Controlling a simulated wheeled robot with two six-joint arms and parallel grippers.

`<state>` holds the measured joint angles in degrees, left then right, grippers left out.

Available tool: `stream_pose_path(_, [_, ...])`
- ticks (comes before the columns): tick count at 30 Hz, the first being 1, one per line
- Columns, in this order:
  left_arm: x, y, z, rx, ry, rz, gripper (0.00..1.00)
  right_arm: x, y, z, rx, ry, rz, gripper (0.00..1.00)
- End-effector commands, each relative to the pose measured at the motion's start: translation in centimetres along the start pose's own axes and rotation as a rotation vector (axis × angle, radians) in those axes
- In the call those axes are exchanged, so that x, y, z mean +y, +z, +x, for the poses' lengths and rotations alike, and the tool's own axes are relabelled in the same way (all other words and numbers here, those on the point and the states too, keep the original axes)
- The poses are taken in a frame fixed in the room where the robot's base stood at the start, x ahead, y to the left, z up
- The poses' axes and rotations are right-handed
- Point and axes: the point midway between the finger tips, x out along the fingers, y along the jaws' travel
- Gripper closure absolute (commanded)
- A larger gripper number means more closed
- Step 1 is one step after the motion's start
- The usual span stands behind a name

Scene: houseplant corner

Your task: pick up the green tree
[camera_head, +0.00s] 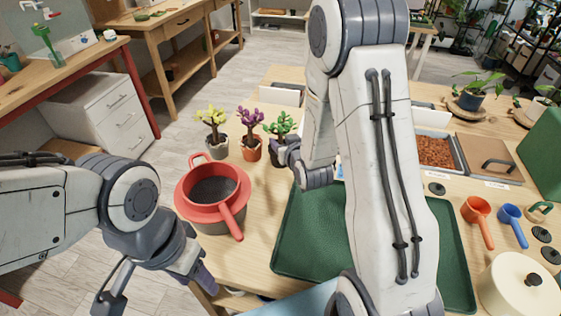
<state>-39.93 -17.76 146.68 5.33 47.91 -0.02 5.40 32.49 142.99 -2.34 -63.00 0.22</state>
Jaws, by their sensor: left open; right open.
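The green tree (280,124) is a small plant with green leaves in a dark pot, at the right end of a row of three little potted trees on the wooden table. My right gripper (286,152) is open at the green tree, overlapping its pot and lower stem in the picture. Whether the jaws are around the pot or only in front of it I cannot tell. My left gripper (160,284) is open and empty at the lower left, off the table's left edge and well away from the tree.
A purple tree (250,122) in an orange pot stands close left of the green tree, then a yellow tree (212,118) in a grey pot. A red-rimmed bucket (184,198) stands in front of them.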

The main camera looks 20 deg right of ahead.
Motion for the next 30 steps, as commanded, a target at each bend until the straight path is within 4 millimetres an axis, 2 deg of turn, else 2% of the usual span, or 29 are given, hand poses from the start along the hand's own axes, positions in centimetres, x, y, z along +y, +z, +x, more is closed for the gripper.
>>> stream_pose_path(5, [0.0, 0.0, 0.0, 0.0, 0.0, 0.0, 0.48, -0.1, -0.1, 0.8, -0.001, 0.0, 0.0, 0.44])
stream_pose_path(14, [0.1, -0.1, -0.9, 0.0, 0.0, 0.0, 0.48, -0.2, -0.1, 5.0, -0.001, -0.001, -0.001, 0.44])
stream_pose_path(22, [0.1, -0.1, -0.9, 0.0, 0.0, 0.0, 0.48, -0.1, 0.0, 5.4, 0.0, 0.0, 0.0, 0.44])
stream_pose_path(23, [0.1, -0.1, -0.9, 0.0, 0.0, 0.0, 0.48, -0.1, 0.0, 5.4, 0.0, 0.0, 0.0, 0.48])
stream_pose_path(24, [0.1, -0.1, -0.9, 0.0, 0.0, 0.0, 0.48, -0.1, 0.0, 5.4, 0.0, 0.0, 0.0, 0.63])
stream_pose_path(27, [0.1, -0.1, -0.9, 0.0, 0.0, 0.0, 0.48, -0.1, 0.0, 5.4, 0.0, 0.0, 0.0, 1.0])
stream_pose_path(30, [0.1, -0.1, -0.9, 0.0, 0.0, 0.0, 0.48, -0.1, 0.0, 5.4, 0.0, 0.0, 0.0, 1.0])
